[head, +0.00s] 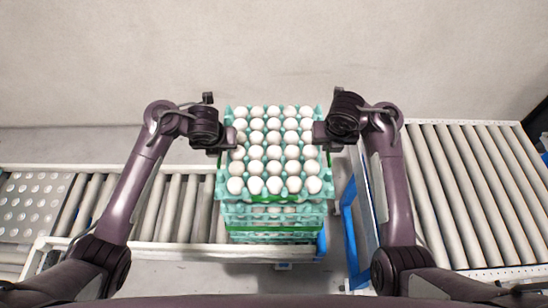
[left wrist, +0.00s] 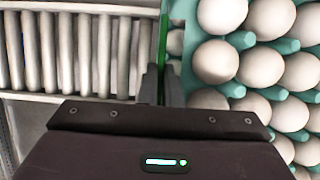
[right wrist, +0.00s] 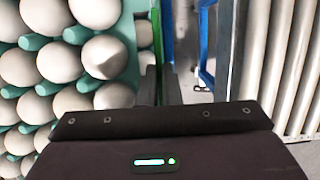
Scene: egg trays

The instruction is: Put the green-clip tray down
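The top teal egg tray (head: 223,187) is full of white eggs and sits level between my two grippers, over a stack of similar trays (head: 240,216). A thin green clip strip runs along its side, seen in the left wrist view (left wrist: 163,35) and in the right wrist view (right wrist: 168,35). My left gripper (head: 230,142) is shut on the tray's left edge at the strip. My right gripper (head: 322,140) is shut on the right edge in the same way. I cannot tell whether the tray touches the stack beneath, as its underside is hidden.
A roller conveyor (head: 175,210) runs left from the stack. Another roller conveyor (head: 470,190) stands at the right. A blue frame (head: 349,215) stands in the gap between the stack and the right conveyor. A plain wall is behind. Both conveyors' visible rollers are bare.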

